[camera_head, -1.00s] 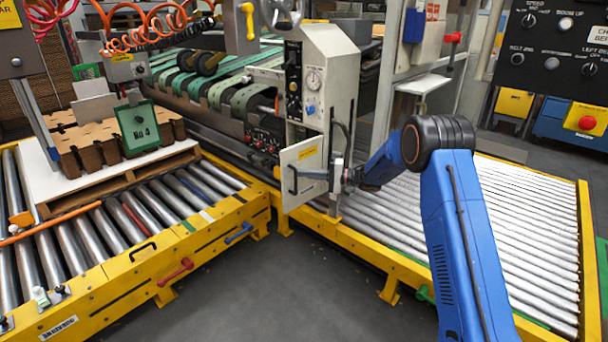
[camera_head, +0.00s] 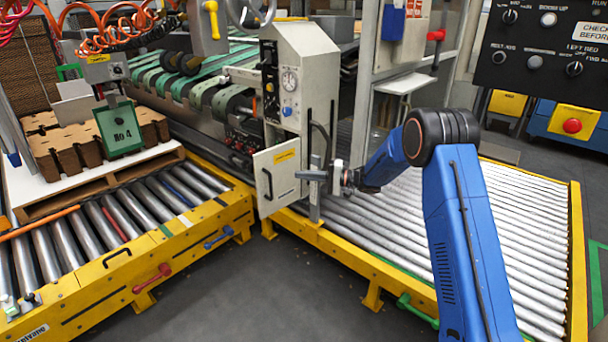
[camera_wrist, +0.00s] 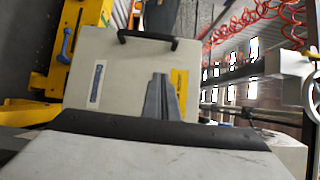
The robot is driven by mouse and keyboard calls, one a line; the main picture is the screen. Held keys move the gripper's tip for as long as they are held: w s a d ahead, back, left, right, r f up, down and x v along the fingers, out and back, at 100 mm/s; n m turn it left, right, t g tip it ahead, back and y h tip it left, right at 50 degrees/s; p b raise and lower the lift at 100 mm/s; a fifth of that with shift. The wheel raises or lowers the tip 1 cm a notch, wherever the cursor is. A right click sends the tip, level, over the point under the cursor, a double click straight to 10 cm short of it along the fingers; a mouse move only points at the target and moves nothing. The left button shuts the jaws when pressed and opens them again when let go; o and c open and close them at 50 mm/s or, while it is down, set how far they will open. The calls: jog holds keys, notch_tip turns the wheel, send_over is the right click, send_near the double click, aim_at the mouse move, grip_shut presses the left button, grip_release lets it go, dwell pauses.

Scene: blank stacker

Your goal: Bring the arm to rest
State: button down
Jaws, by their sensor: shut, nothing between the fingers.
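My gripper (camera_head: 313,176) is shut and empty, at the end of my blue arm, which reaches in from the right. It is in front of the roller conveyor, at the right edge of a light grey panel (camera_head: 275,185) with a black handle. I cannot tell whether it touches the panel. In the wrist view the closed grey fingers (camera_wrist: 163,97) stand upright against the panel (camera_wrist: 108,92), its black handle (camera_wrist: 147,40) beyond them. The dark edge of a grey surface fills the bottom of that view.
A white machine column (camera_head: 300,75) with a gauge stands behind the panel. A yellow-framed roller conveyor (camera_head: 485,235) lies under my arm. Another (camera_head: 130,225) at left bears a pallet of brown blanks (camera_head: 85,140). Grey floor (camera_head: 255,295) is clear between them. A black control panel (camera_head: 550,50) is upper right.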

jog(key=w+d+r+t+h, duration=0.2)
jog(key=d+r+t+h, duration=0.65)
jog(key=d+r, duration=0.7)
jog(key=s+d+r+m+t+h, duration=0.1)
jog(key=s+d+r+t+h, duration=0.2)
jog(key=s+d, duration=0.35)
jog(key=s+d+r+m+t+h, duration=0.1)
jog(key=s+d+r+h, duration=0.35)
jog(key=s+d, duration=0.2)
jog(key=s+d+f+g+h, duration=0.15)
jog(key=s+d, duration=0.35)
jog(key=s, duration=0.6)
jog(key=s+d+f+g+h, duration=0.1)
jog(key=s+d+g+h, duration=0.3)
jog(key=s, duration=0.7)
jog(key=s+f+n+g+y, duration=0.1)
jog(key=s+f, duration=0.2)
jog(key=s, duration=0.5)
jog(key=s+f+n+g+y, duration=0.1)
jog(key=s+f, duration=0.2)
jog(key=s, duration=0.6)
jog(key=s+a+f+n+g+y, duration=0.1)
jog(key=s+f+g, duration=0.1)
jog(key=s, duration=0.6)
jog(key=shift+s+f, duration=0.15)
jog(key=shift+f, duration=0.65)
